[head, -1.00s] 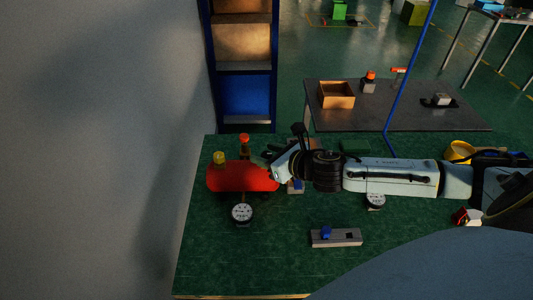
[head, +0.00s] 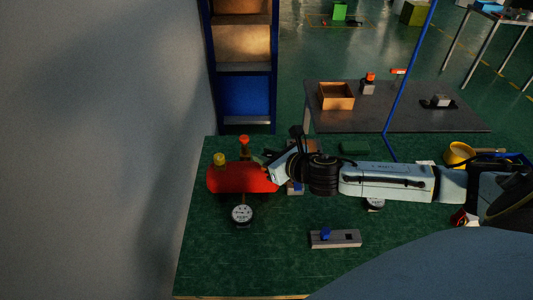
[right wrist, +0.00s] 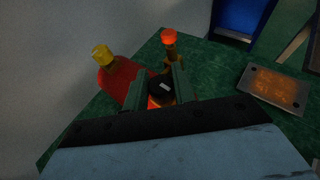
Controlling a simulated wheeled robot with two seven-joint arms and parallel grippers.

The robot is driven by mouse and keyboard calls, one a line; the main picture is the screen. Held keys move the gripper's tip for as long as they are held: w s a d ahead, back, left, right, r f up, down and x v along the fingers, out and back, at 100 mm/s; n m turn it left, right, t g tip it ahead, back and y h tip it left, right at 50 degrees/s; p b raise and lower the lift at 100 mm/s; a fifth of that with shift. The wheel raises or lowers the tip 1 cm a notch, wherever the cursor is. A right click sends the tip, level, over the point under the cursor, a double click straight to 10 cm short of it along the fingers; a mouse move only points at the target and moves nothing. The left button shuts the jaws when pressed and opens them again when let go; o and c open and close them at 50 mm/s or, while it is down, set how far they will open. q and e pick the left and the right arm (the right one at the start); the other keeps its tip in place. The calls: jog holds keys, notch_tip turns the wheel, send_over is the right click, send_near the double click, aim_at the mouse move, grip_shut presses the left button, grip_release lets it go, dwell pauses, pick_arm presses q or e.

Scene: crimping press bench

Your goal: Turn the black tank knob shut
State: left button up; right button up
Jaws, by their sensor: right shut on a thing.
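The red tank (head: 238,178) lies on the green bench top, with a yellow cap (head: 219,159) on its upper left side. The black knob (right wrist: 160,88) shows at the tank's near end in the right wrist view, with a pale mark on its top. My right gripper (right wrist: 163,88) is shut on the knob, one green finger on each side. In the head view my right gripper (head: 272,165) is at the tank's right end and hides the knob. My left gripper is not in view.
A red-topped fitting (head: 244,142) stands behind the tank, and a dial gauge (head: 242,214) is in front of it. A grey block with a blue part (head: 336,238) lies at the front. A metal plate (right wrist: 272,89) lies to the right. The bench's front left is clear.

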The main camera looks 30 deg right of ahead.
jog(key=m+h+p, duration=0.3)
jog(key=h+p, duration=0.1)
jog(key=m+g+h+p, duration=0.1)
jog(key=m+h+p, duration=0.3)
jog(key=shift+a+r+p, duration=0.15)
jog(key=shift+r+p, duration=0.05)
jog(key=shift+p, duration=0.1)
jog(key=shift+m+g+h+p, duration=0.6)
jog(key=shift+m+h+p, duration=0.1)
jog(key=shift+m+h, duration=0.3)
jog(key=shift+m+g+h+p, duration=0.5)
jog(key=shift+m+g+h, duration=0.3)
jog(key=shift+m+h, duration=0.2)
jog(key=shift+f+m+g+h, duration=0.1)
jog(key=shift+m+g+h, duration=0.6)
jog(key=shift+m+g, duration=0.15)
jog(key=shift+m+g+h, duration=0.7)
jog(key=shift+m+g, duration=0.45)
jog(key=shift+m, duration=0.1)
jog(key=shift+f+m+g+h, duration=0.1)
jog(key=shift+m+g+h, duration=0.3)
jog(key=shift+m+g, duration=0.75)
jog(key=o, duration=1)
jog(key=shift+d+g, duration=0.2)
jog(key=shift+g, duration=0.05)
